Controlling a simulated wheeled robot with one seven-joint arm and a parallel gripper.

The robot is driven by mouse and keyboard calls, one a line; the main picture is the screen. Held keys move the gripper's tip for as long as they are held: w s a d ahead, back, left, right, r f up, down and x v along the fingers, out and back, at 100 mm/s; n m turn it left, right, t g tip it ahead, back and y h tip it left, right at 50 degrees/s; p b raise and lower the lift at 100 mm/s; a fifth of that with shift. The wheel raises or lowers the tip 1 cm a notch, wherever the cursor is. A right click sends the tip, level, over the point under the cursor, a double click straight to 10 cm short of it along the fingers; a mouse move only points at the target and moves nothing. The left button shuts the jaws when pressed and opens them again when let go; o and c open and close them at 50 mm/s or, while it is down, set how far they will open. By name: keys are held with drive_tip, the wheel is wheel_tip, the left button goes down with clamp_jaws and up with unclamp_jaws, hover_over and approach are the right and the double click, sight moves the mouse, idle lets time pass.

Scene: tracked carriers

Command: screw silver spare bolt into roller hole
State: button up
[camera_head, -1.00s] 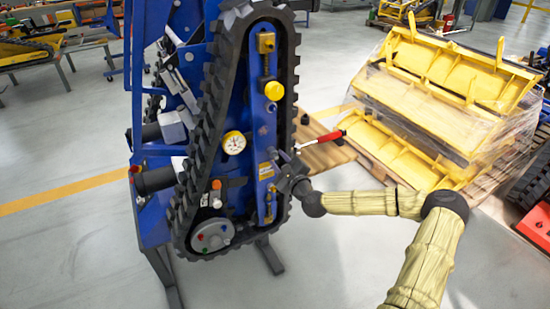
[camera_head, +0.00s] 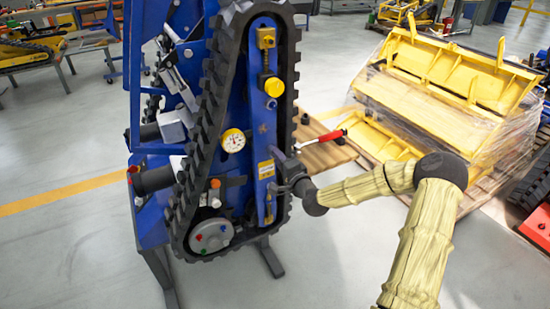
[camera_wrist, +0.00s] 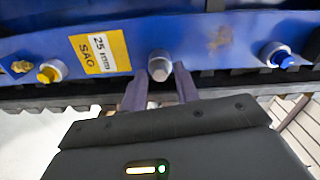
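In the wrist view, a silver bolt (camera_wrist: 159,66) stands out from the blue side plate of the tracked carrier. My gripper (camera_wrist: 160,85) has its two fingers on either side of this bolt. The fingers are apart, but I cannot tell whether they touch the bolt. The roller hole is hidden behind the bolt. In the head view, my gripper (camera_head: 278,160) is at the blue side plate (camera_head: 263,108), just right of the yellow label (camera_head: 266,169). The bolt is hidden there by the gripper.
A blue-ended bolt (camera_wrist: 278,55) sits right of the silver bolt and a yellow one (camera_wrist: 50,73) left. The black track (camera_head: 204,150) rings the plate. A red-handled tool (camera_head: 322,139) shows behind my gripper. Yellow parts (camera_head: 440,70) are stacked on the right; open floor lies in front.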

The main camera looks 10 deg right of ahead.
drive_tip(key=shift+n, duration=0.3)
drive_tip(key=n+b, duration=0.5)
drive_tip(key=n, duration=0.4)
drive_tip(key=shift+n, duration=0.3)
drive_tip(key=shift+b, duration=0.3)
